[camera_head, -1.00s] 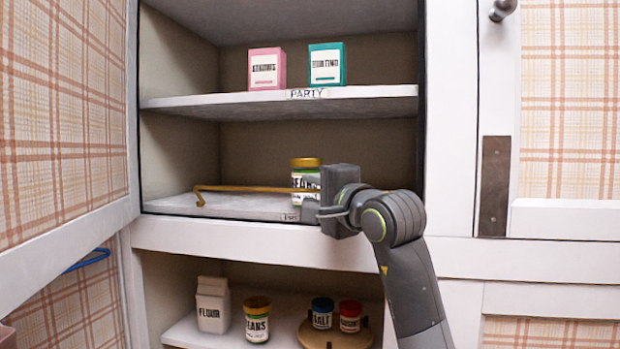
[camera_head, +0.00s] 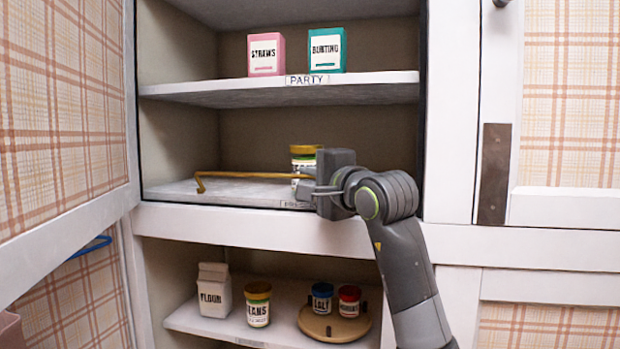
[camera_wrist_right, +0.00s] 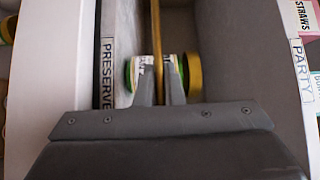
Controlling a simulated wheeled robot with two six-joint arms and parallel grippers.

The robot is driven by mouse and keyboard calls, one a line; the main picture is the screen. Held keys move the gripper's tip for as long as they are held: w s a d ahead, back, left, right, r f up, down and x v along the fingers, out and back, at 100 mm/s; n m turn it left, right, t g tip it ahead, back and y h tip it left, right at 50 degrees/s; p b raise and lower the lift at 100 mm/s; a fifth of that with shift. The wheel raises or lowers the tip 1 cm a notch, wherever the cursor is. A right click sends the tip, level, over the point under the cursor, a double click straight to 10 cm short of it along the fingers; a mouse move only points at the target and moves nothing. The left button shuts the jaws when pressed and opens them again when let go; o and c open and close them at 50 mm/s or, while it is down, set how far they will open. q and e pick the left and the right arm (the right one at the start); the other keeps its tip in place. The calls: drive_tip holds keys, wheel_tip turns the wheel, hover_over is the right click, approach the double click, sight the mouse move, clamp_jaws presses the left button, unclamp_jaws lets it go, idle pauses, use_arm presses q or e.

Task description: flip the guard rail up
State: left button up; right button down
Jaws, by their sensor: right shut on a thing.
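The guard rail is a thin brass bar (camera_head: 245,175) across the front of the middle shelf (camera_head: 175,188). Its left end bends down to the shelf edge, and the bar stands a little above that edge. My right gripper (camera_head: 310,187) is at the rail's right part; its body hides the rail's right end. In the right wrist view, the rail (camera_wrist_right: 156,35) runs between the two fingers (camera_wrist_right: 160,88), which are shut on it. My left gripper is not in view.
A gold-lidded jar (camera_head: 304,150) stands behind the rail, partly hidden by my gripper. A pink box (camera_head: 266,55) and a teal box (camera_head: 326,50) stand on the shelf above. Below are a flour carton (camera_head: 214,290) and several jars. An open door (camera_head: 60,130) is at left.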

drive_tip(key=shift+w+d+r+m+g+h, duration=0.15)
drive_tip(key=shift+w+r+m+g+h, duration=0.15)
drive_tip(key=shift+w+r+m+g, duration=0.25)
drive_tip(key=shift+w+d+f+m+g, duration=0.1)
drive_tip(key=shift+w+m+g, duration=0.1)
drive_tip(key=shift+m+g, duration=0.45)
drive_tip(key=c, duration=1.5)
unclamp_jaws()
drive_tip(key=shift+s, duration=0.1)
drive_tip(key=shift+c, duration=0.2)
